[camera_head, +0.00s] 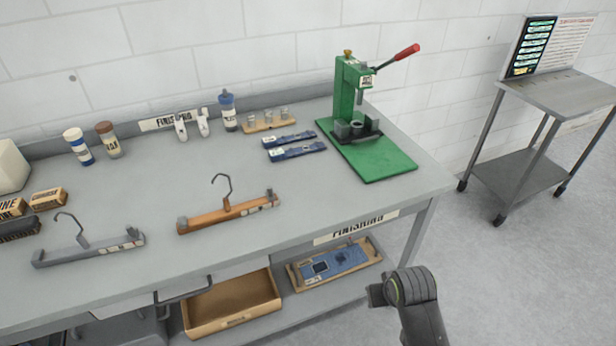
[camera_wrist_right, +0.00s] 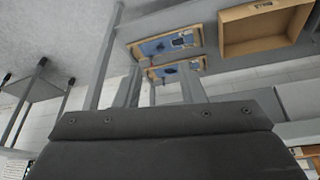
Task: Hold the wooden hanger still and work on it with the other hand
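The wooden hanger (camera_head: 228,213) lies on the grey workbench (camera_head: 150,180) near its front edge. It is an orange-brown bar with a dark hook standing up and small grey clips at its ends. No gripper is near it. My right arm shows at the lower right of the head view, beyond the bench's front edge and apart from the hanger. In the right wrist view, my right gripper (camera_wrist_right: 160,88) has its two fingers apart with nothing between them. My left gripper is not in view.
A grey hanger (camera_head: 90,247) lies to the left. A green press (camera_head: 372,150) with a red-handled lever stands at the back right. Bottles, blue clamps (camera_head: 290,145) and small boxes (camera_head: 47,199) sit around. A wooden tray (camera_head: 232,303) is below the bench. A cart (camera_head: 560,93) stands right.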

